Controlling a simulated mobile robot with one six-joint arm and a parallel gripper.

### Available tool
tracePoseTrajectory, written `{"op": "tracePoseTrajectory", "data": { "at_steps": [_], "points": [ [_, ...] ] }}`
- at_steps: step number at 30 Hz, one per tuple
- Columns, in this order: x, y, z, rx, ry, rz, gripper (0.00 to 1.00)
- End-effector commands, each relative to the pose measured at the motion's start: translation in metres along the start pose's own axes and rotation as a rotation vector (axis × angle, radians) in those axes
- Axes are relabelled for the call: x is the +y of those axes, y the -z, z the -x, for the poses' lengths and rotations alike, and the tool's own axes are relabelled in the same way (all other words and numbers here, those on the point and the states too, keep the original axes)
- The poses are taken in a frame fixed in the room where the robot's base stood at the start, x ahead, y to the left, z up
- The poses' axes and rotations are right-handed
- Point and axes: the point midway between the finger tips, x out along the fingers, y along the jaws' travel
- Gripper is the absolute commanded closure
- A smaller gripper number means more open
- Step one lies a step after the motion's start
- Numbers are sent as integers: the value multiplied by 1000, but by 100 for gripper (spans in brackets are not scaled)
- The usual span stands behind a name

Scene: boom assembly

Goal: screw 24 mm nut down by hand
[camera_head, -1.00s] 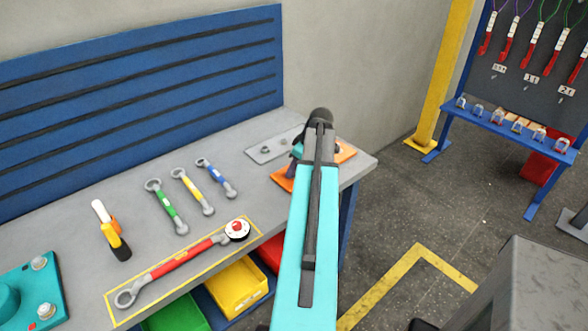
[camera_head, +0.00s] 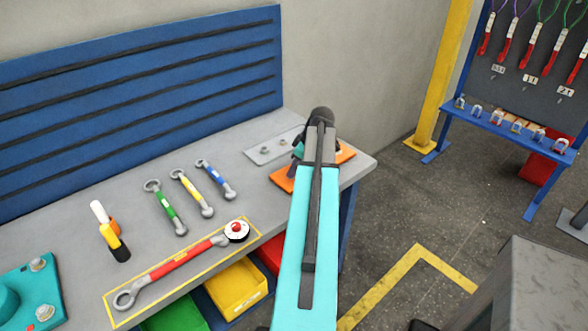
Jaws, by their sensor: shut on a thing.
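My arm reaches over the right end of the grey bench, and my gripper (camera_head: 299,151) is at its far end, mostly hidden behind the arm. The gripper is above an orange plate (camera_head: 283,180), whose edges show on both sides of the arm. The 24 mm nut cannot be made out; the gripper and arm cover that spot. A grey plate (camera_head: 262,158) with nut-like parts on it lies just left of the gripper.
Green (camera_head: 166,207), yellow (camera_head: 192,193) and blue (camera_head: 215,179) wrenches lie on the bench. A long red torque wrench (camera_head: 180,262) lies in a yellow outline. A teal flanged part (camera_head: 22,296) is at the left. Yellow bin (camera_head: 237,287) sits below.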

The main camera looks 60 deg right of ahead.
Motion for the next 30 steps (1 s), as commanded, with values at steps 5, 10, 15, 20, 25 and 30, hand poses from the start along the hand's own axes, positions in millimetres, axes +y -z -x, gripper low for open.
{"op": "tracePoseTrajectory", "data": {
  "at_steps": [5,10,15,20,25,30],
  "points": [
    [-3,0,0,1,-43,-102,100],
    [-4,0,0,-1,-86,-206,100],
    [-5,0,-1,-1,-127,-307,100],
    [-6,1,-1,0,-164,-396,100],
    [-5,1,-1,0,-184,-445,100],
    [-5,1,-1,0,-184,-447,100]
  ]
}}
